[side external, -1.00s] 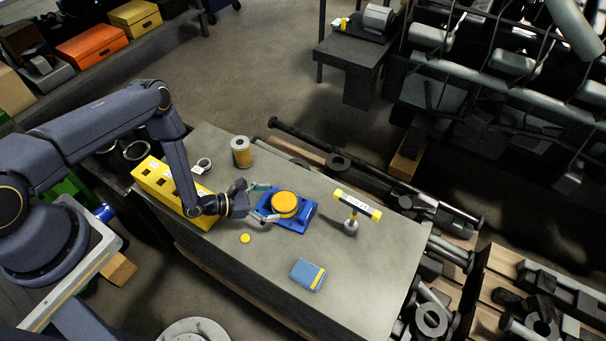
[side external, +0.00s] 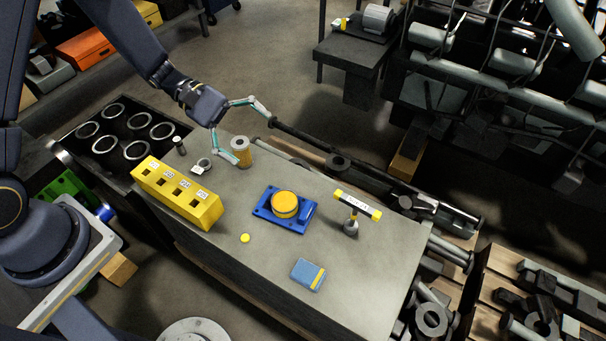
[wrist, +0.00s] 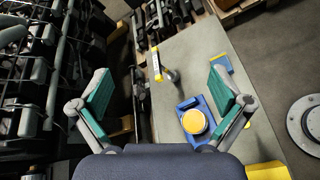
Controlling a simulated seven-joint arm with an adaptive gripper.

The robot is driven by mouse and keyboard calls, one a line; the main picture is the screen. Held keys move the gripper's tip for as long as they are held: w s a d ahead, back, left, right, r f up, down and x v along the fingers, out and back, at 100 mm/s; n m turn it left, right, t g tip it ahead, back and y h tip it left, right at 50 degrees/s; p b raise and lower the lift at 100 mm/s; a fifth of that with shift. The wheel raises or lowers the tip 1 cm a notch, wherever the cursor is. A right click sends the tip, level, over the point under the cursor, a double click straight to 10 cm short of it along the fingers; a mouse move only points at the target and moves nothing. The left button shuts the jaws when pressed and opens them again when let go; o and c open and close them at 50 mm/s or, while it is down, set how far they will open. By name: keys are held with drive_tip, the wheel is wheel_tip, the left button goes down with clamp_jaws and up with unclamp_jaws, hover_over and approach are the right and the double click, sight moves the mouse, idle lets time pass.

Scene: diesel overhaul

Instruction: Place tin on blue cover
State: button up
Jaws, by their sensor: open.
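A round yellow tin (side external: 285,203) sits upright on the blue cover (side external: 264,212), a flat blue piece lying on the grey bench. In the wrist view the tin (wrist: 194,122) rests on the blue cover (wrist: 187,105), toward the lower right. My gripper (side external: 252,137) is open and empty, with its fingers spread wide. It is raised above the back left of the bench, apart from the tin. In the wrist view both green-padded fingers of my gripper (wrist: 162,92) stand far apart with nothing between them.
A filter cylinder (side external: 241,153) stands behind one fingertip in the side view. A yellow block with square holes (side external: 177,192), a small yellow disc (side external: 245,238), a blue box (side external: 308,274) and a yellow-ended T-shaped tool (side external: 356,207) are on the bench. The front right of the bench is clear.

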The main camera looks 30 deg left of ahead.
drive_tip(key=s+a+r+m+t+y, duration=0.2)
drive_tip(key=s+a+r+m+y, duration=0.4)
drive_tip(key=r, duration=0.3)
drive_tip(key=s+a+r+m+t+y, duration=0.2)
drive_tip(key=s+a+r+m+y, duration=0.4)
drive_tip(key=s+r, duration=0.3)
drive_tip(key=shift+s+a+r+t+y, duration=0.2)
drive_tip(key=shift+a+r+t+y, duration=0.1)
drive_tip(key=shift+y, duration=0.2)
